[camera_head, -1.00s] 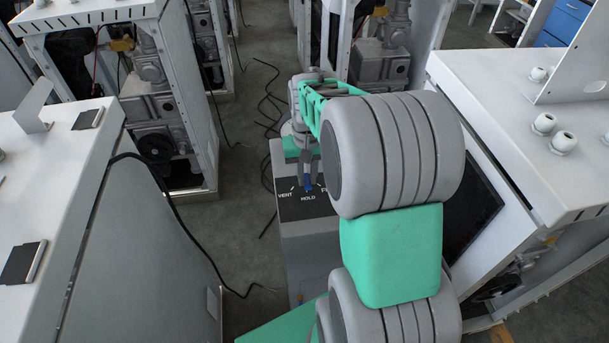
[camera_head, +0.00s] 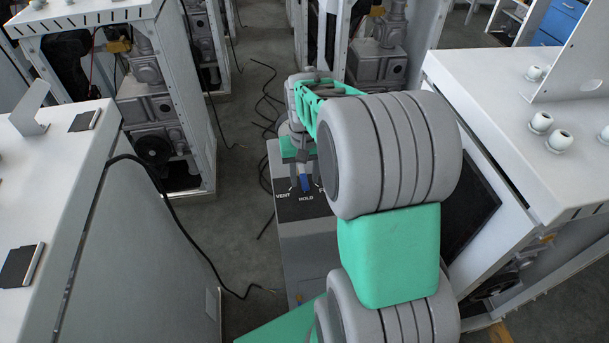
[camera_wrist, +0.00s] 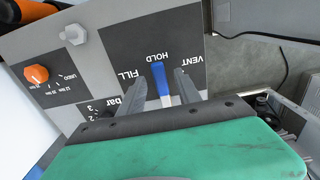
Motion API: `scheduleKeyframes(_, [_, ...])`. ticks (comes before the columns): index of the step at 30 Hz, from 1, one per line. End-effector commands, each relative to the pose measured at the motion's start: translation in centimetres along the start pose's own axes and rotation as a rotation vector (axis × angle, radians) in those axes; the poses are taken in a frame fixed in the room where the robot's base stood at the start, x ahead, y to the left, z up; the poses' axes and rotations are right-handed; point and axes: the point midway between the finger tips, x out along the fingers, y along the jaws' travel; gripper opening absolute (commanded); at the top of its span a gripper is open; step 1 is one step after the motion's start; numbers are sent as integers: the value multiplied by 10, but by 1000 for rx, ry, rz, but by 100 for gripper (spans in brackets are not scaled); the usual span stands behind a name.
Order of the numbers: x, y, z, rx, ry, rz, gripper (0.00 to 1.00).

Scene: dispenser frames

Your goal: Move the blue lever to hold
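The blue lever (camera_head: 305,184) stands on a dark panel (camera_head: 284,212) lettered VENT, HOLD and, partly covered, FILL. In the wrist view the blue lever (camera_wrist: 161,80) points at the word HOLD, between FILL and VENT. My gripper (camera_head: 305,180) is over the panel with its fingers spread on either side of the lever. In the wrist view my gripper (camera_wrist: 157,97) is open, with a gap between each finger and the lever. The lever's lower end is partly hidden by the gripper body.
An orange knob (camera_wrist: 37,74) and a grey knob (camera_wrist: 78,33) sit beside the panel in the wrist view. White cabinets stand close on the left (camera_head: 150,240) and right (camera_head: 480,80). A black cable (camera_head: 185,225) hangs at the left; loose cables lie behind on the floor.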

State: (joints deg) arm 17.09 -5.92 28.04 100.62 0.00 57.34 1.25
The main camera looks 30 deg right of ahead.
Motion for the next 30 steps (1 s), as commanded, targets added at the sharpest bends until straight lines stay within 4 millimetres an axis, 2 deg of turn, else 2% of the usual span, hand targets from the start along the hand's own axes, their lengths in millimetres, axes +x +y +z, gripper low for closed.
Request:
scheduleKeyframes(4, [-21,0,-1,0,5,0,40])
scheduleKeyframes(9, [-56,0,-1,0,5,0,40])
scheduleKeyframes(14, [-75,0,0,0,2,0,40])
scheduleKeyframes(25, [-77,0,0,0,1,0,40])
scheduleKeyframes(28, [-77,0,-9,-7,37,-1,40])
scheduleKeyframes(29, [-74,0,-13,-10,56,-1,40])
scheduleKeyframes(30, [-60,0,-7,-14,48,0,40])
